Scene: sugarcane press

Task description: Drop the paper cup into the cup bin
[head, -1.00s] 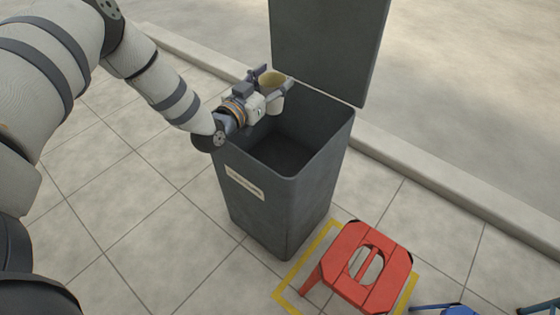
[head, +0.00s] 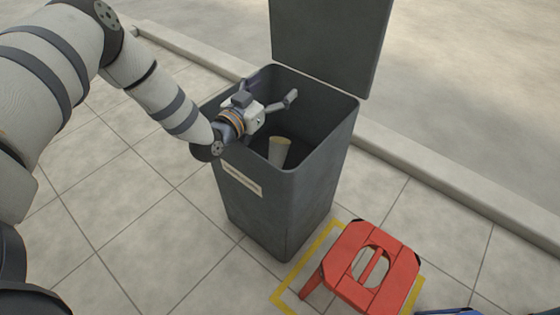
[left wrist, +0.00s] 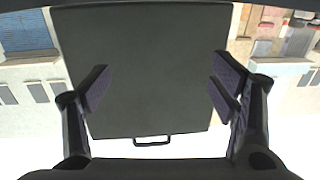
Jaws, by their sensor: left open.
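The paper cup (head: 279,152) is pale with a yellowish top and shows inside the opening of the cup bin, below my left gripper and apart from it. The cup bin (head: 283,208) is a tall dark grey box with a pale label on its front and its lid (head: 330,40) raised. My left gripper (head: 270,90) is over the bin's left part, fingers spread and empty. In the left wrist view my left gripper (left wrist: 163,88) is open in front of the dark lid (left wrist: 145,70). My right gripper is in neither view.
A red stool (head: 372,268) stands at the bin's front right, inside a yellow floor marking (head: 287,285). A blue object (head: 450,311) is at the bottom right edge. A kerb (head: 440,180) runs behind the bin. Tiled floor at the left is clear.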

